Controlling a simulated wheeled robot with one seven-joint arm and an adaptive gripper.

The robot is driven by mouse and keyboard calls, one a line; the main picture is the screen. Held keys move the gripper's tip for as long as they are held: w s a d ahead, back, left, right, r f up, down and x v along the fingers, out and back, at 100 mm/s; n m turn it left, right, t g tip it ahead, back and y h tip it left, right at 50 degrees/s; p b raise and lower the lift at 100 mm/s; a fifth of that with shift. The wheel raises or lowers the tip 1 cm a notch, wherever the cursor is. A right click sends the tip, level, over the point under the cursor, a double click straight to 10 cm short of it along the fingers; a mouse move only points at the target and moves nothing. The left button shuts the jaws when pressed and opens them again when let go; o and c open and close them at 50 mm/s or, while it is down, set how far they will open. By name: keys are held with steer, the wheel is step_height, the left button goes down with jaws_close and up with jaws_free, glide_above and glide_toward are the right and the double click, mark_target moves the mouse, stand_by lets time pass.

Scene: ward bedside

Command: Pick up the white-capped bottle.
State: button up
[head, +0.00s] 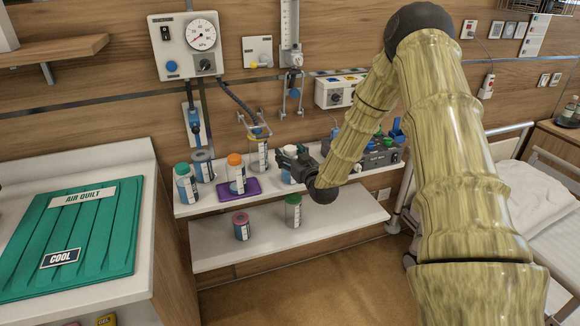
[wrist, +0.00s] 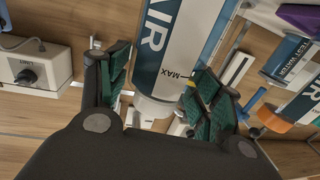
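The white-capped bottle (head: 287,178) stands on the upper wall shelf (head: 228,203), mostly hidden behind my gripper (head: 292,160) in the head view. In the wrist view the bottle (wrist: 178,45) shows large, with a blue and white label reading "AIR" and "MAX", and its white cap (wrist: 158,108) towards me. My gripper's green-padded fingers (wrist: 160,85) stand apart, one on each side of the bottle near its cap. A thin gap shows at the left finger. The right finger overlaps the bottle's edge, and I cannot tell whether it touches.
An orange-capped bottle (head: 236,174) stands on a purple tray (head: 252,187) just left. Blue-green-capped (head: 187,184) and grey-capped (head: 203,168) bottles stand farther left. A dark device (head: 380,157) is at right. The lower shelf (head: 335,217) holds a pink-capped jar (head: 241,228) and a green-capped bottle (head: 293,213).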

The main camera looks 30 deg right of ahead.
steer(key=c, duration=0.6)
steer(key=shift+c, duration=0.6)
steer(key=shift+r, duration=0.15)
